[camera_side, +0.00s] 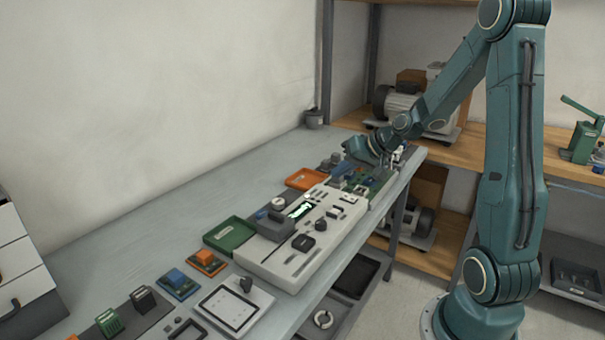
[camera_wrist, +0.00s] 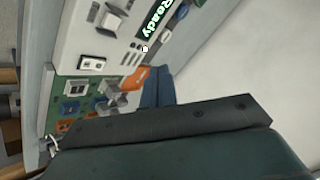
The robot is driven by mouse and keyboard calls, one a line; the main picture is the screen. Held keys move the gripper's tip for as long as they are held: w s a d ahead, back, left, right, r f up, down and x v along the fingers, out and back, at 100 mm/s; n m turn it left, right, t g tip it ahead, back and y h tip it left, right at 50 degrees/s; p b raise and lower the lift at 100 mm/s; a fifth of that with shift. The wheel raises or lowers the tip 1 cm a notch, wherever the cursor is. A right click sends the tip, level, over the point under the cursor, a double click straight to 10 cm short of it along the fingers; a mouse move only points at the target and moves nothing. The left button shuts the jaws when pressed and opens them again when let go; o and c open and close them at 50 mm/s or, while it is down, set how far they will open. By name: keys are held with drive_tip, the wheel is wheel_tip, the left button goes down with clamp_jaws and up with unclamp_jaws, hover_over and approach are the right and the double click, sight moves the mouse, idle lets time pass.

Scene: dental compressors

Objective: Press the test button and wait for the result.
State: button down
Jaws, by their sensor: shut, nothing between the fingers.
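The white test panel (camera_side: 285,268) lies on the bench with its display (camera_side: 300,210). In the wrist view the display (camera_wrist: 158,18) shows "Ready" in light letters. Small dark keys and a small round white spot (camera_wrist: 145,48) sit beside it; I cannot tell which control is the test button. My gripper (camera_side: 349,149) is above the far end of the panel, near the green board. In the wrist view its blue-grey fingers (camera_wrist: 157,71) are together and empty, with the tips close to the white spot in the picture. Whether they touch anything cannot be told.
A green circuit board (camera_wrist: 75,100) with blue and grey parts lies beside the panel. An orange tray (camera_side: 306,179) and a green tray (camera_side: 229,234) lie along its wall side. Several small devices fill the near bench. The bench (camera_side: 150,222) is clear along the wall.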

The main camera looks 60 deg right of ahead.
sight(339, 212)
drive_tip(key=shift+f, duration=0.15)
drive_tip(key=shift+f, duration=4.3)
drive_tip(key=shift+f, duration=0.85)
drive_tip(key=shift+r, duration=0.1)
idle(0.5)
drive_tip(key=shift+r, duration=0.8)
drive_tip(key=shift+r, duration=0.15)
drive_tip(key=shift+r, duration=2.35)
